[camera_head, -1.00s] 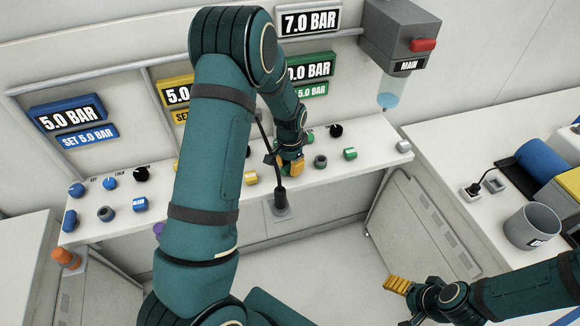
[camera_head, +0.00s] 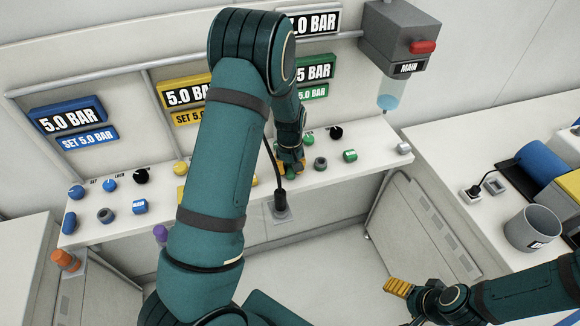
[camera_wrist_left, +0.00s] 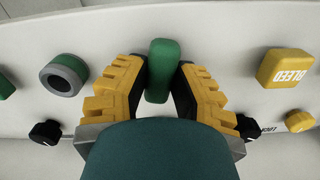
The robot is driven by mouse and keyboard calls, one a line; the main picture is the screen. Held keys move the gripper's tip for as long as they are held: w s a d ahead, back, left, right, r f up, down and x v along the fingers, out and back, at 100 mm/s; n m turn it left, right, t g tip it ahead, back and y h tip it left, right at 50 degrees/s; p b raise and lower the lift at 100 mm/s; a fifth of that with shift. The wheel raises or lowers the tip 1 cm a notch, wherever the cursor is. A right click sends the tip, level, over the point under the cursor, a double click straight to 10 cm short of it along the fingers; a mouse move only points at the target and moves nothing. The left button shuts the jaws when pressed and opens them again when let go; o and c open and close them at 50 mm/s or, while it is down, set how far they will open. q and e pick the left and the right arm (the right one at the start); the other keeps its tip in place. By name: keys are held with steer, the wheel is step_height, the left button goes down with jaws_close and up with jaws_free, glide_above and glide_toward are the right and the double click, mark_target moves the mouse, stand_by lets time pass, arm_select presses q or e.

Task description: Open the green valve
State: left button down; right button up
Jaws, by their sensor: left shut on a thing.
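The green valve's handle (camera_wrist_left: 163,70) is a dark green rounded bar on the pale panel. In the left wrist view it stands upright in the picture between the two yellow fingers of my left gripper (camera_wrist_left: 159,88), which is shut on it. In the head view my left gripper (camera_head: 290,167) is at the console's sloped top, and its fingers and arm mostly hide the handle. The green pressure display (camera_head: 314,71) above it is partly covered by my arm; "5 BAR" shows. My right gripper (camera_head: 398,286) hangs at the lower right, away from the console; its opening is unclear.
Close to the handle are a grey-ringed green port (camera_wrist_left: 64,75), black knobs (camera_wrist_left: 45,132) and a yellow BLEED cap (camera_wrist_left: 286,67). A grey cup (camera_head: 532,227) is on the right bench. Blue controls (camera_head: 139,206) are at left.

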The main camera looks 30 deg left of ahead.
mark_target(290, 168)
arm_select(q)
steer(key=shift+s+f+n, duration=0.1)
steer(key=shift+n, duration=1.1)
steer(key=c, duration=0.7)
jaws_free()
steer(key=shift+c, duration=0.2)
step_height(290, 168, up, 12)
